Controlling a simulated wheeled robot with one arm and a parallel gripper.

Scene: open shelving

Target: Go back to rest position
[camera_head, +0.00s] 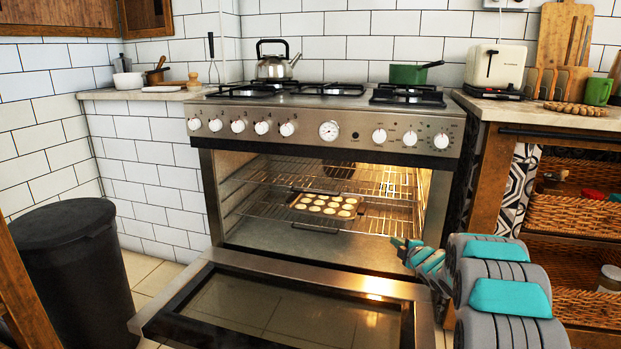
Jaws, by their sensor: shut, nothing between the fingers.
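My arm comes in from the lower right in grey and teal. My gripper (405,246) is at its far end, in front of the right part of the oven opening. It is shut and holds nothing; the fingertips are small and partly blurred against the oven. The oven (335,130) stands open and lit. A dark muffin tray (297,208) with several pale rounds lies on a wire rack inside, to the left of my gripper and apart from it.
The oven door (290,312) is folded down below my gripper. A black bin (75,265) stands at the left. A wooden counter unit (490,170) with wicker baskets (570,216) is close on the right of my arm. A kettle (276,62) and green pan (407,74) stand on the hob.

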